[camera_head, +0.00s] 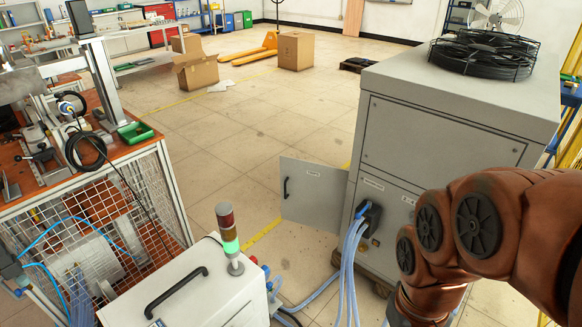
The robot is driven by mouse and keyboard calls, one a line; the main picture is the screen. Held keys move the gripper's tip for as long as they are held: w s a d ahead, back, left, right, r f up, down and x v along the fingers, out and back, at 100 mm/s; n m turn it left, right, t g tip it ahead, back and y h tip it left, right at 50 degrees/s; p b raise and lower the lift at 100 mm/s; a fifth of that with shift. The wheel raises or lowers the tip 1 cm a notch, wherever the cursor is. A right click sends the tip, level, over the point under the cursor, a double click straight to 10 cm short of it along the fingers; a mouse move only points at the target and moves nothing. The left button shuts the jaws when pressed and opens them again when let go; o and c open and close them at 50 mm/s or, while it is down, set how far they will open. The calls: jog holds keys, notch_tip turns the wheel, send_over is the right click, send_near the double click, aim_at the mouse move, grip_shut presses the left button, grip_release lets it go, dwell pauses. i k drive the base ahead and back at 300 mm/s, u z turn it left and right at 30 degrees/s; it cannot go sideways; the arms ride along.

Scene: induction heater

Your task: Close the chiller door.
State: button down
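The chiller (440,140) is a large grey cabinet at the right with a black fan on its top. Its small grey door (314,194) stands open, swung out to the left from the cabinet's left edge. A black handle (286,189) is near the door's free edge, and a small label is near its top. My reddish-brown arm covers the lower right of the view, in front of the cabinet's lower front. My gripper is not in view.
Blue hoses (350,265) run from a black connector (369,218) on the cabinet front down to the floor. A white box (200,290) with a signal tower (229,238) stands at the front. A caged workbench (90,190) is at the left. Tiled floor behind the door is clear.

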aim_at(313, 195)
jog(key=z, duration=0.15)
jog(key=i, duration=1.15)
jog(key=u, duration=0.55)
